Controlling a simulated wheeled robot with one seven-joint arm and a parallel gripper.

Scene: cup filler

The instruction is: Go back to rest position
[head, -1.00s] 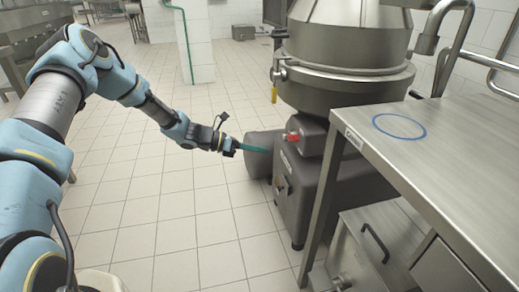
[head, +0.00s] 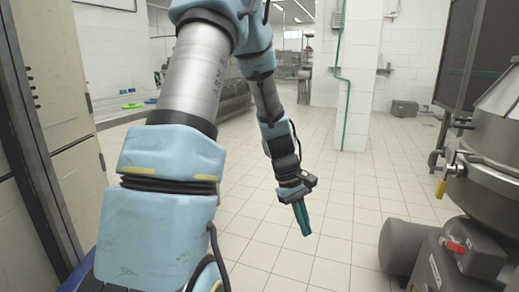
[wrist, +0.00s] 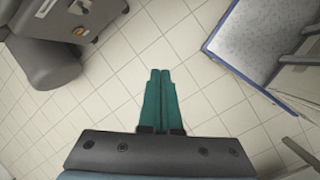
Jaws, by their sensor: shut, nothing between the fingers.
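My gripper (head: 303,219) hangs over the tiled floor in the middle of the head view, pointing downward. Its two teal fingers are shut together with nothing between them. The wrist view shows the same gripper (wrist: 160,80) from above, with its fingertips side by side over bare tiles. My arm reaches down from the upper left of the head view.
A grey machine (head: 440,255) with a red knob and a steel bowl stands at the right. Its dark base (wrist: 60,45) shows at the upper left of the wrist view. A blue-edged platform (wrist: 262,42) lies at the upper right there. A white pillar (head: 357,75) stands behind. Floor around my gripper is clear.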

